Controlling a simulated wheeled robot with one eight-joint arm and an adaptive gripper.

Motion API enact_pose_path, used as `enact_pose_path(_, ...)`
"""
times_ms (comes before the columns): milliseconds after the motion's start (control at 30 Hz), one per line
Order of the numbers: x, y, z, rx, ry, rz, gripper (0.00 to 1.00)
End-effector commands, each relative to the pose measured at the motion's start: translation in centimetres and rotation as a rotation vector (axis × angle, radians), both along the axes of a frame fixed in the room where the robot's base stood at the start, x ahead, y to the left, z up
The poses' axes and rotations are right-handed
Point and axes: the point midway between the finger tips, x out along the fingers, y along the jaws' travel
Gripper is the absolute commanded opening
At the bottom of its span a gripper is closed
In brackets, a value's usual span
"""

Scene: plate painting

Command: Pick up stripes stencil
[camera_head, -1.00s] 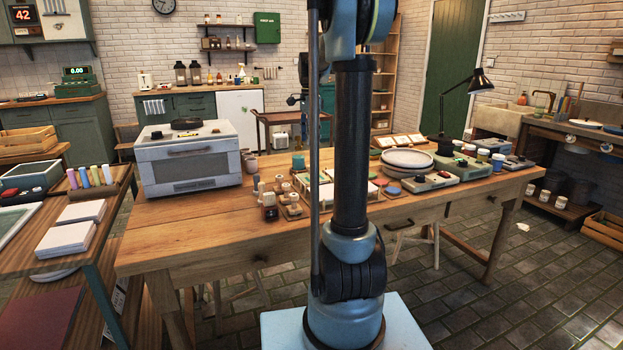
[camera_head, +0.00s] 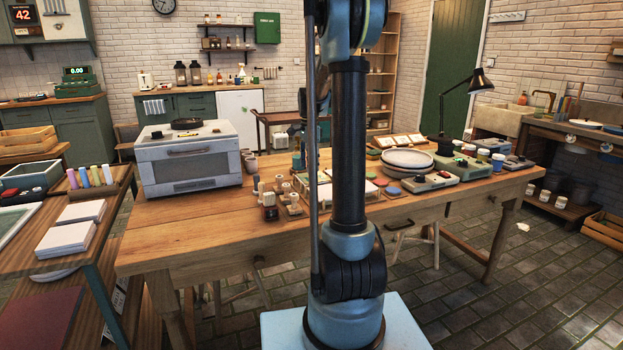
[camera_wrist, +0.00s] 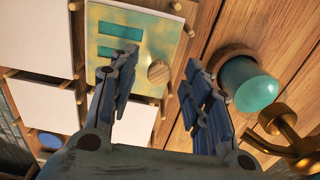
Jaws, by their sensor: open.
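The stripes stencil (camera_wrist: 115,60) is a yellow-green plate with teal stripe-shaped slots and a round wooden knob (camera_wrist: 158,73). It lies among wooden pegs in the upper middle of the wrist view. My gripper (camera_wrist: 162,60) is open, with one finger left of the knob and the other to its right. The left finger covers part of the stencil in the picture. Nothing is between the fingers except the knob in view, and I cannot tell their height above it. In the head view my arm hides the stencil.
White square plates (camera_wrist: 35,38) lie left of the stencil. A teal-topped round object (camera_wrist: 247,85) stands close right of my right finger, with a brass fitting (camera_wrist: 290,140) near it. The wooden table (camera_head: 200,230) has free room at its front left.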

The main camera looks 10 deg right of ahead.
Motion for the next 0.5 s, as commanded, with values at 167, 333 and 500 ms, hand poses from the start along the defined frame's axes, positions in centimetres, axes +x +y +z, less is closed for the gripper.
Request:
enact_pose_path(167, -0.01, 0.00, -0.11, 0.000, 0.000, 0.000, 0.45)
enact_pose_path(333, -0.01, 0.00, -0.09, 0.000, 0.000, 0.000, 0.20)
enact_pose_path(500, -0.01, 0.00, -0.08, 0.000, 0.000, 0.000, 0.01)
